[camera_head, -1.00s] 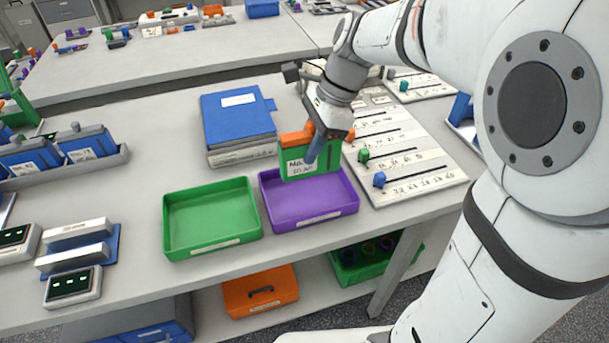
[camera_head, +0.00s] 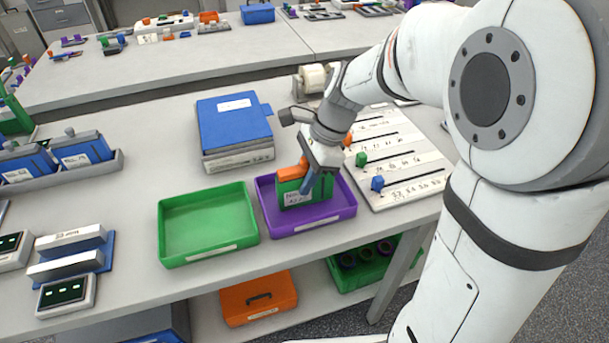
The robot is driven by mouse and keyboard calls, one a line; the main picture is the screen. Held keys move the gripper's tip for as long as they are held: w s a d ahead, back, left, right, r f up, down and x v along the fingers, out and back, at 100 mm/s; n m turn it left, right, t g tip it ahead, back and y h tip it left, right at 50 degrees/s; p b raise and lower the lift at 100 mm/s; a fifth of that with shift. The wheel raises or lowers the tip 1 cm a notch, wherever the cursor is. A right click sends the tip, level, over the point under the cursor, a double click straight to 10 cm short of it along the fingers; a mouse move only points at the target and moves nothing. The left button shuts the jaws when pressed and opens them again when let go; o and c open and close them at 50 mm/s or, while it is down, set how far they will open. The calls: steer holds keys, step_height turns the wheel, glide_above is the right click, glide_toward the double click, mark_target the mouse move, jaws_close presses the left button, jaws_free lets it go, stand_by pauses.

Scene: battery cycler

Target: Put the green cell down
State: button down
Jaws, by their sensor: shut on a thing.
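The green cell (camera_head: 293,195) has an orange top and a white label with handwriting, too small to read. It is upright within the outline of the purple tray (camera_head: 314,225); I cannot tell whether its bottom touches the tray floor. My gripper (camera_head: 306,180) comes down from above right and is shut on the cell. The gripper's fingers hide part of the cell's right side. The rest of the purple tray looks empty.
An empty green tray (camera_head: 208,226) stands just left of the purple one. A slider board (camera_head: 401,172) with coloured knobs lies to the right. Blue cells (camera_head: 83,152) stand in a grey rack at the left.

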steer(key=c, duration=1.2)
jaws_free()
steer(key=shift+o, duration=0.2)
steer(key=p+v, duration=0.1)
steer(key=v, duration=1)
steer(key=shift+d+r, duration=0.2)
steer(key=shift+r, duration=0.15)
steer(key=shift+d+r, duration=0.1)
steer(key=s+d+f+n+t+h, duration=0.1)
steer(key=s+d+f+n+h, duration=0.1)
steer(key=s+d+f+n, duration=0.2)
steer(key=s+d+f+n+t+h, duration=0.2)
steer(key=s+d+f+n, duration=0.1)
steer(key=s+n, duration=0.6)
steer(key=shift+d+f+n+t, duration=0.3)
steer(key=shift+d+f+n, duration=0.15)
steer(key=shift+n, duration=0.45)
steer(key=shift+s+r, duration=0.1)
